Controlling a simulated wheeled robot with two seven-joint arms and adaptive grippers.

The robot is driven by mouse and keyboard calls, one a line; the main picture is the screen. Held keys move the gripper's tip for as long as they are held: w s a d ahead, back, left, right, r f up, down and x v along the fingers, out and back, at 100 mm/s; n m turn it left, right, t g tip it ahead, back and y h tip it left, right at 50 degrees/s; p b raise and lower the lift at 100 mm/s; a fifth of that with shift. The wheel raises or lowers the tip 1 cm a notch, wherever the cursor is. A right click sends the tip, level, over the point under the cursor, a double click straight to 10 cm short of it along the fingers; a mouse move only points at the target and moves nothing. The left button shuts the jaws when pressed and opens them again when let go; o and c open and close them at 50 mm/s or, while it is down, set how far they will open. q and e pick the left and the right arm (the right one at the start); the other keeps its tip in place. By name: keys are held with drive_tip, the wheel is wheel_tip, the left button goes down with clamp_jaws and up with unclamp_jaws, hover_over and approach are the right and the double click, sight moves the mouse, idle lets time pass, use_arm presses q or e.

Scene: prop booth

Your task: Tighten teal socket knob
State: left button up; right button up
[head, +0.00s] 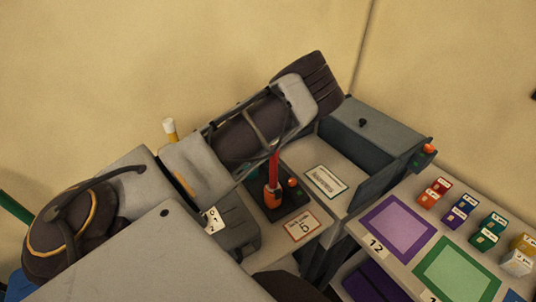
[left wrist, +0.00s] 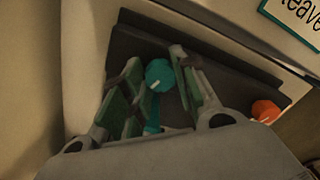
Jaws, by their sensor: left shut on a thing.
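The teal knob (left wrist: 158,75) is round and carries a pale mark. In the left wrist view it sits over a dark base plate (left wrist: 220,72). A short teal piece (left wrist: 152,118) shows between the fingers, nearer the palm. My right gripper cannot be made out.
An orange knob (left wrist: 265,110) stands on the plate's right. A teal-edged card (head: 326,180) lies beside the plate, and a red-edged card (head: 302,226) lies in front. A grey box (head: 372,135) is behind right. Purple (head: 398,228) and green (head: 456,272) squares lie right.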

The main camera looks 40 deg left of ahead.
idle(0.3)
use_arm(q)
drive_tip(key=o, duration=1)
drive_tip(key=shift+a+r, duration=0.2)
drive_tip(key=shift+r, duration=5.8)
